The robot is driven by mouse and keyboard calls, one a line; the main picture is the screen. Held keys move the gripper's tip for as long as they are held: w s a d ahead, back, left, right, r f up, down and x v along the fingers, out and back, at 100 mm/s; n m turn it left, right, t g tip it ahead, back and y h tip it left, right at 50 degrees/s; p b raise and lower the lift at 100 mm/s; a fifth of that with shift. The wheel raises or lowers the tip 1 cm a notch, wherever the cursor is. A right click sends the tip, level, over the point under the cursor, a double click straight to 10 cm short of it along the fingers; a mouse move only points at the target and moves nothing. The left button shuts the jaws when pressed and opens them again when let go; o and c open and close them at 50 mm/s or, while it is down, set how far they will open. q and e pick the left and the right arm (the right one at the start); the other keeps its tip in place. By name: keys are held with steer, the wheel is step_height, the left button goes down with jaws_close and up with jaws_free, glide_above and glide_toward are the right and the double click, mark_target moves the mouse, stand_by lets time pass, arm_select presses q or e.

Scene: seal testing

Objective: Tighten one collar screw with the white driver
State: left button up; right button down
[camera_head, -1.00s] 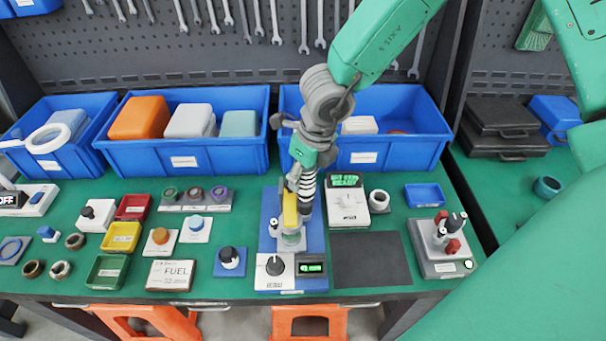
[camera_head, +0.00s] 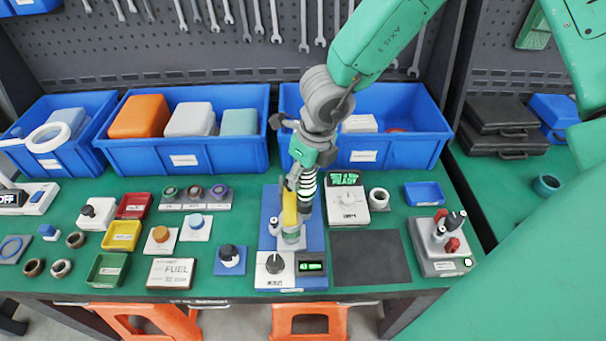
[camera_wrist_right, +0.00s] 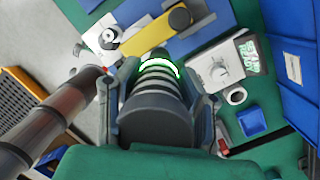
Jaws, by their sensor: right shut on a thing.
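A blue test stand (camera_head: 317,225) stands on the green bench with a clear and grey cylindrical part (camera_head: 292,238) under a yellow arm (camera_head: 290,208). At its front is a white control box (camera_head: 268,283) with a black knob and a lit display. My right gripper (camera_head: 303,185) is over the stand, close beside the yellow arm. In the right wrist view it is shut on a dark ribbed handle (camera_wrist_right: 158,100) with a bright white ring at its far end, seemingly the driver. Its tip and the collar screws are hidden. My left gripper is not in view.
A white meter (camera_head: 347,205) with a green display, a white ring (camera_head: 379,198) and a small blue tray (camera_head: 424,194) stand right of the stand. A tool holder (camera_head: 445,262) is at the right. Blue bins (camera_head: 185,160) line the back. The dark mat (camera_head: 369,258) is clear.

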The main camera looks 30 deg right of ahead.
stand_by(0.4)
steer(key=shift+r+p, duration=0.65)
steer(key=shift+r, duration=1.8)
